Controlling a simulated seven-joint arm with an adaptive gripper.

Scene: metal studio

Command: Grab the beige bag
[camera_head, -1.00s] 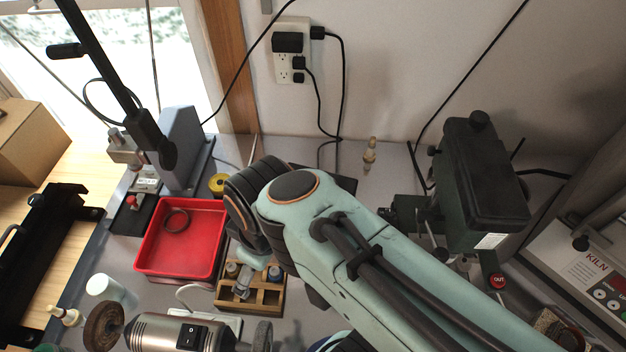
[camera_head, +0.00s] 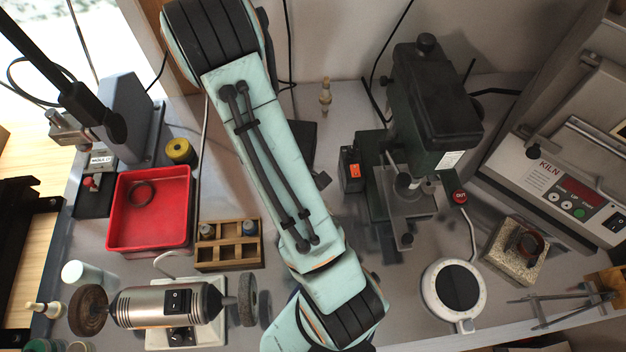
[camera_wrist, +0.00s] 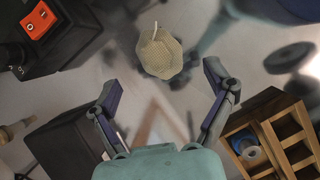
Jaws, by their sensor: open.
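The beige bag (camera_wrist: 160,53) shows near the top middle of the wrist view, as a small rounded woven shape with a pale string or tie on top. My gripper (camera_wrist: 161,80) is open, with one finger on each side of the lower picture and nothing between them. The bag lies ahead of the gap between the fingertips, apart from both. In the head view, I cannot make out the bag or my gripper, and my arm covers the middle of the bench.
A wooden compartment tray (camera_head: 229,263) holds small spools; it also shows in the wrist view (camera_wrist: 285,146). A bench grinder (camera_head: 165,306), red tray (camera_head: 128,225), green drill press (camera_head: 432,100), round white-rimmed plate (camera_head: 429,292) and kiln (camera_head: 560,170) surround the arm.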

